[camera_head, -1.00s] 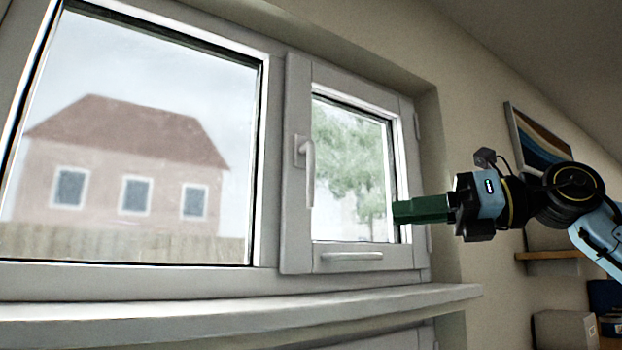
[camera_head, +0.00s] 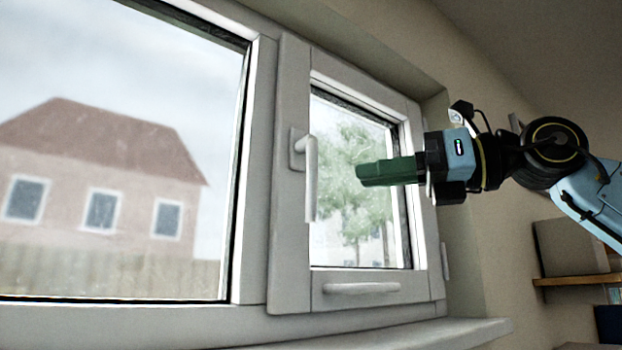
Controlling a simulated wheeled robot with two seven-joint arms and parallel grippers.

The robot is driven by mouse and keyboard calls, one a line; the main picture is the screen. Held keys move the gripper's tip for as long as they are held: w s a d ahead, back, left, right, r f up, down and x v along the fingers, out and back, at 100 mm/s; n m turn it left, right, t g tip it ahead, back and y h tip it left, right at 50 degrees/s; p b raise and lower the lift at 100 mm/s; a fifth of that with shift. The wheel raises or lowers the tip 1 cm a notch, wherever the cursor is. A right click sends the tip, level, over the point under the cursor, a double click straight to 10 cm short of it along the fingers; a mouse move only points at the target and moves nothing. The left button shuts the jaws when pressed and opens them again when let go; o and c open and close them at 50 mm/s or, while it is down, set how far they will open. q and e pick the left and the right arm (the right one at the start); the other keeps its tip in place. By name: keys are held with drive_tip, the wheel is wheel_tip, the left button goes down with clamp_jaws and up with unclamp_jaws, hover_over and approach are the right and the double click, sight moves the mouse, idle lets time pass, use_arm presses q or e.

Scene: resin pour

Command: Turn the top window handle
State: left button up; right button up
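The top window handle (camera_head: 311,180) is a white lever on a small base plate on the left side of the small window sash. Its lever hangs straight down. A second white handle (camera_head: 360,288) lies horizontally on the sash's bottom rail. My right gripper (camera_head: 362,174), with green fingers, comes in from the right in front of the small pane. Its fingers point left at the top handle's lever, with a gap between; it touches neither handle. The fingers overlap from this side, so their opening is unclear. My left gripper is out of view.
The small sash frame (camera_head: 284,240) is closed beside a large fixed pane (camera_head: 120,70). A windowsill (camera_head: 470,333) runs below. The wall (camera_head: 480,230) recess edge is close to my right gripper. A wooden shelf (camera_head: 575,281) is at the right.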

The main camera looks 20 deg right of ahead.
sight(312, 184)
drive_tip(key=p+x, duration=0.2)
drive_tip(key=x, duration=0.7)
drive_tip(key=shift+w, duration=0.1)
drive_tip(key=shift+w+a, duration=0.15)
drive_tip(key=shift+w, duration=0.05)
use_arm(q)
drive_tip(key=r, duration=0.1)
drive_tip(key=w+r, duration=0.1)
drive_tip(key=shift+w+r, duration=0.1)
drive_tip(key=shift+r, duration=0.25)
use_arm(e)
clamp_jaws()
